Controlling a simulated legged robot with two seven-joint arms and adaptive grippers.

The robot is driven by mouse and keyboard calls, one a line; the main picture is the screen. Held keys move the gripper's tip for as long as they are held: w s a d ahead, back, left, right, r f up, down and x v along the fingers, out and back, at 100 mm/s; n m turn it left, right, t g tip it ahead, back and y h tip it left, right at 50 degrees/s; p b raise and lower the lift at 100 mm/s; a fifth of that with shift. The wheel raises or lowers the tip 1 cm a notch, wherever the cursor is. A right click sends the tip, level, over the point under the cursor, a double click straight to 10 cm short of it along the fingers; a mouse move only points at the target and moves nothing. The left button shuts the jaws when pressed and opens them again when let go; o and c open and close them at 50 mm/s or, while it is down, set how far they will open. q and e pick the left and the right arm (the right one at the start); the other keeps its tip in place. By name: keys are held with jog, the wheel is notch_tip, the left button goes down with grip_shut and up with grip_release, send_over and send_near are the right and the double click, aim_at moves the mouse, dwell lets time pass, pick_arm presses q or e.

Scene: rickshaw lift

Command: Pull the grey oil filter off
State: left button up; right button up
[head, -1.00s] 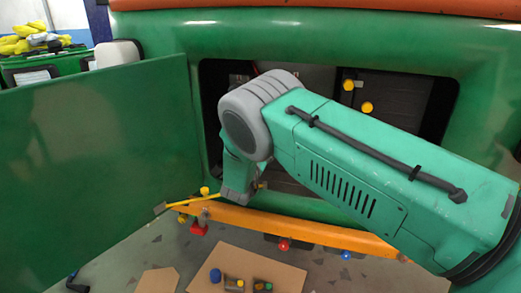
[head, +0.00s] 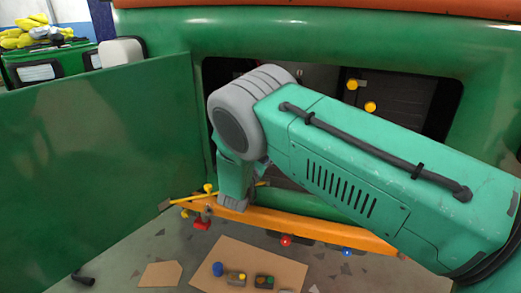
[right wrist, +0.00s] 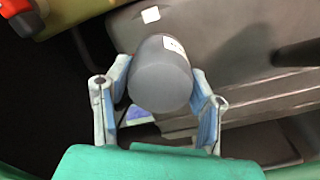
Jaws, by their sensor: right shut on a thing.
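The grey oil filter (right wrist: 160,75) is a plain grey cylinder with a small white label, seen end-on in the right wrist view. My right gripper (right wrist: 160,84) has its two blue-padded fingers on either side of the filter and is shut on it. A dark grey housing lies behind the filter. Whether the filter is still joined to it cannot be told. In the head view my right arm reaches into the opening of the green machine (head: 330,40) and hides the filter and the fingers. My left gripper is not in view.
A green panel (head: 100,130) stands left of the opening. An orange bar (head: 300,225) crosses below it, with a yellow rod (head: 185,200) at its left end. Yellow caps (head: 370,106) show inside. Cardboard (head: 215,250) with small parts lies on the floor. A red part (right wrist: 17,8) shows in the wrist view.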

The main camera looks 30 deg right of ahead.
jog(key=shift+s+a, duration=0.2)
jog(key=shift+a, duration=0.1)
jog(key=shift+p+v, duration=0.95)
jog(key=shift+v, duration=1.5)
